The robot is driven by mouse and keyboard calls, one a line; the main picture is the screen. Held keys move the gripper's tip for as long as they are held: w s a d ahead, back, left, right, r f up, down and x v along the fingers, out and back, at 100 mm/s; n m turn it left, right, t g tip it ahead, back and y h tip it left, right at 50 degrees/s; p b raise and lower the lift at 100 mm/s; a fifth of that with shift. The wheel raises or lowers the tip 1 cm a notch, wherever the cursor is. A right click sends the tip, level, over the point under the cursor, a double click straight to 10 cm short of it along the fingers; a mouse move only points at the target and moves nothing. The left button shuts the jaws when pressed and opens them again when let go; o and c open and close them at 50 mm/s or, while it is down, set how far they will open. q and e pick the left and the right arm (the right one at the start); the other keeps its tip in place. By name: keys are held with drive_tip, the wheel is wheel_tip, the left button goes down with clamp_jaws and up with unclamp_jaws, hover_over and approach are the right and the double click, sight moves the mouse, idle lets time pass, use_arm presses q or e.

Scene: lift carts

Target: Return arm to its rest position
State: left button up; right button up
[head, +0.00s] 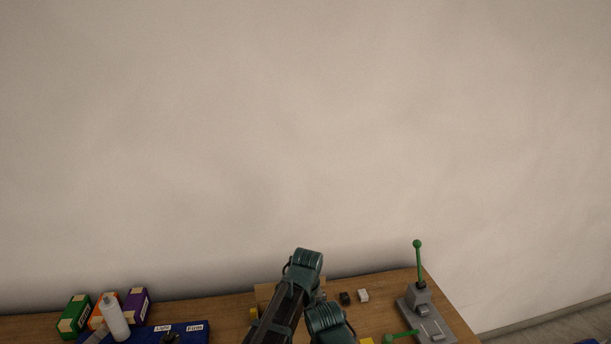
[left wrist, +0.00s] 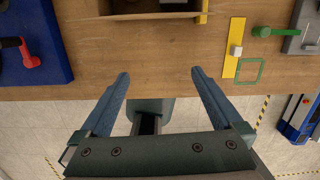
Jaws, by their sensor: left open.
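My left gripper (left wrist: 160,74) is open in the left wrist view, its two blue-grey fingers spread wide with nothing between them. Its fingertips show against the bare wood near the table's edge, and it touches no object that I can see. In the head view, dark teal arm links of mine (head: 308,262) rise from the bottom centre in front of the table. No gripper shows in the head view, and my right gripper is in neither view.
The wooden table (head: 235,307) holds several boxes, a white bottle (head: 115,318), a labelled blue board (head: 180,330) and a grey lever unit (head: 421,297) with a green handle. The left wrist view shows a yellow strip (left wrist: 232,62), an open wooden box (left wrist: 150,15) and floor below the table edge.

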use_arm(q)
drive_tip(key=s+a+n, duration=0.7)
drive_tip(key=a+n, duration=0.2)
drive_tip(key=n, duration=0.8)
drive_tip(key=s+a+n, duration=0.6)
drive_tip(key=a+n, duration=0.2)
drive_tip(key=n, duration=0.8)
drive_tip(key=s+d+f+m+b, duration=0.2)
drive_tip(key=s+d+f+b, duration=0.1)
drive_tip(key=d+f+b, duration=0.2)
drive_tip(key=s+d+f+m+g+y+b, duration=0.1)
drive_tip(key=s+d+f+b, duration=0.1)
drive_tip(key=d+f+b, duration=0.4)
wheel_tip(320, 180, down, 4)
drive_tip(key=b, duration=0.4)
drive_tip(key=shift+s+f+m+g, duration=0.15)
drive_tip(key=shift+s+m+g, duration=0.15)
drive_tip(key=shift+s+m, duration=0.1)
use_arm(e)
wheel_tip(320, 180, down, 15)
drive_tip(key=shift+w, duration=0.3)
use_arm(q)
drive_tip(key=shift+d, duration=0.1)
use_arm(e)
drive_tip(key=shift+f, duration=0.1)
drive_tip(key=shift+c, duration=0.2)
